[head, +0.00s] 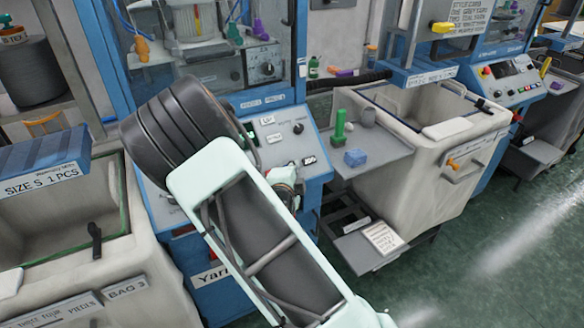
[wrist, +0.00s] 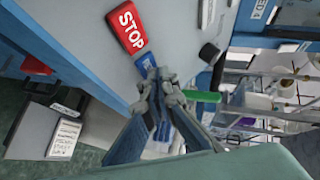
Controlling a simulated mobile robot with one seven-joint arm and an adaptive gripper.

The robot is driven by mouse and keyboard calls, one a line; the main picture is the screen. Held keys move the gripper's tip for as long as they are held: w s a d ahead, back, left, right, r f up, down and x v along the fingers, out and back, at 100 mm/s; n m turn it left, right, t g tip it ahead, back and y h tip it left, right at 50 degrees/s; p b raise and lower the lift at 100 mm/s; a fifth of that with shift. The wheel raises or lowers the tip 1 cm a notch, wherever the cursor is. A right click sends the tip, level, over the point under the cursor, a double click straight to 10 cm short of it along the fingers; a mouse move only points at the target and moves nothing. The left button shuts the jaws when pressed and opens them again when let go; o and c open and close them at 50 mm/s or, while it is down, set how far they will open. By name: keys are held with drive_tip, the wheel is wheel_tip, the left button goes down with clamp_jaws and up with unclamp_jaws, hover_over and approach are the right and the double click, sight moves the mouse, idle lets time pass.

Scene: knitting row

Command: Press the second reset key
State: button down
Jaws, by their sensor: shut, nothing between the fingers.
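In the wrist view my gripper (wrist: 160,88) is shut and empty, its fingertips over a light grey control panel (wrist: 110,70). A red block marked STOP (wrist: 126,27) lies just beyond the tips. A small blue piece with pale lettering (wrist: 146,64) sits between it and the fingertips; I cannot tell whether the tips touch it. A green bar (wrist: 203,97) shows right of the fingers. No reset lettering is readable, so I cannot tell which piece is the second reset key. In the head view my arm covers much of the panel (head: 283,153).
A black knob (wrist: 208,52) stands on the panel. In the head view, a grey shelf (head: 385,160) right of the panel holds a green object (head: 340,127) and a blue block (head: 355,157). A large pale bin (head: 420,185) stands beyond it. Green floor is open at right.

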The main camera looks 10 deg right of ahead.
idle(0.3)
drive_tip(key=shift+s+d+r, duration=0.1)
drive_tip(key=shift+s+r, duration=0.35)
drive_tip(key=shift+r, duration=0.15)
drive_tip(key=shift+r, duration=0.1)
drive_tip(key=s+r, duration=0.1)
drive_tip(key=r, duration=0.1)
drive_tip(key=s+d+r+p, duration=0.1)
drive_tip(key=s, duration=0.1)
drive_tip(key=shift+r+p, duration=0.3)
drive_tip(key=shift+r, duration=0.05)
idle(0.7)
